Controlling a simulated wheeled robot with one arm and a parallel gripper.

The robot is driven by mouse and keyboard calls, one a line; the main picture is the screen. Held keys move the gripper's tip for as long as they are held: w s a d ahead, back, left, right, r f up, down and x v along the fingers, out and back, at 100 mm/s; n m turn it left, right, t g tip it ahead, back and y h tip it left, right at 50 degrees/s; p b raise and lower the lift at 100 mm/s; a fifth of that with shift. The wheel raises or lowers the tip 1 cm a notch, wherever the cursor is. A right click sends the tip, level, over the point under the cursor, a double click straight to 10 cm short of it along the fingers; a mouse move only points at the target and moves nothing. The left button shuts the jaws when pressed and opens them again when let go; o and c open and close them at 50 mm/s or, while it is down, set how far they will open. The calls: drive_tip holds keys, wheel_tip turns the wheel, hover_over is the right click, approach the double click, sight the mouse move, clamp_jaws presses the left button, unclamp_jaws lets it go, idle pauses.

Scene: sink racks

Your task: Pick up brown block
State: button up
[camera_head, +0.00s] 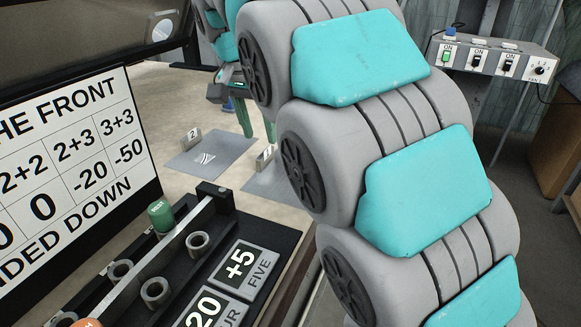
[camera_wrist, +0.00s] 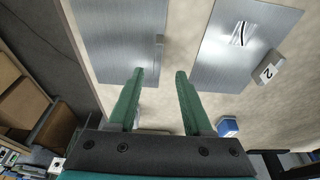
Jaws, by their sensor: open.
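No brown block can be made out for certain in either view. My gripper (camera_head: 258,132) has green fingers and hangs over the pale table, above the two metal plates, in the head view. A small pale edge shows between the fingers near the palm, too hidden to identify. A blue block (camera_wrist: 228,126) lies on the table just right of the right finger. My large grey and teal arm hides much of the table in the head view.
A metal plate (camera_head: 212,156) bears a striped marking beside a tag "2" (camera_head: 193,136). Another plate (camera_head: 262,186) is partly hidden by my arm. A black rack with rings and a green piece (camera_head: 161,215) stands in front. A switch box (camera_head: 493,58) is at right.

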sight(264, 147)
drive_tip(key=shift+s+x, duration=0.2)
drive_tip(key=shift+x, duration=1.95)
drive_tip(key=shift+d, duration=0.1)
clamp_jaws()
